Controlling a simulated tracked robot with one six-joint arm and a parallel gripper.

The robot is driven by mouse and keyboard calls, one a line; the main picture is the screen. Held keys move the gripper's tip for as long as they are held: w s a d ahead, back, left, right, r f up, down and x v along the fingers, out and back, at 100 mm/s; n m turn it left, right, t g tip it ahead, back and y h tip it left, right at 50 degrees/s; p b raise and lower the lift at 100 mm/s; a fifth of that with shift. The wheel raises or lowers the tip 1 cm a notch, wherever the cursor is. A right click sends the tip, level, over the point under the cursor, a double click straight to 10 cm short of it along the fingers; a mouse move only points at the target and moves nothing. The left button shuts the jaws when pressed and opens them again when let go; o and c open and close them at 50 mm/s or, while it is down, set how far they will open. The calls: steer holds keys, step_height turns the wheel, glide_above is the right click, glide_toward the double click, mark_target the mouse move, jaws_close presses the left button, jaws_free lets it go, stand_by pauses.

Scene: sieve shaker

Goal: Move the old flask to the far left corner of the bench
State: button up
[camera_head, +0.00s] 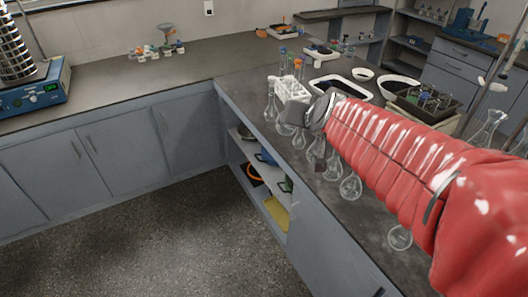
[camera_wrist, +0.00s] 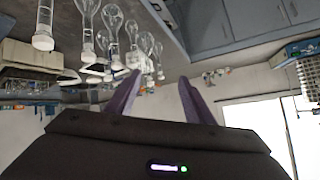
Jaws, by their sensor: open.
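Several clear glass flasks with long necks stand in a row along the front edge of the right-hand bench (camera_head: 368,225), including a near one (camera_head: 400,238), a middle one (camera_head: 351,187) and a far one (camera_head: 271,108). I cannot tell which is the old flask. In the wrist view the scene is upside down, and flasks (camera_wrist: 111,20) hang in from the top left, beyond the fingers. My gripper (camera_wrist: 159,78) is open, with nothing between its fingers.
A white rack (camera_head: 292,90) with tubes stands behind the far flasks. White trays and a dark tray (camera_head: 425,103) lie farther right. A blue sieve shaker (camera_head: 38,88) stands on the left bench. The left bench top (camera_head: 115,92) has wide free room; small coloured items (camera_head: 158,50) sit near its back.

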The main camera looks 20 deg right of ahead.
steer(key=s+a+f+n+g, duration=0.1)
steer(key=s+a+f, duration=0.1)
steer(key=s, duration=0.5)
steer(key=s+a+f+n+g+y, duration=0.1)
steer(key=s+a+f+n+g, duration=0.1)
steer(key=s+a, duration=0.2)
steer(key=s+a+f+n+g, duration=0.2)
steer(key=s+a, duration=0.1)
steer(key=s, duration=0.7)
steer(key=shift+f, duration=0.2)
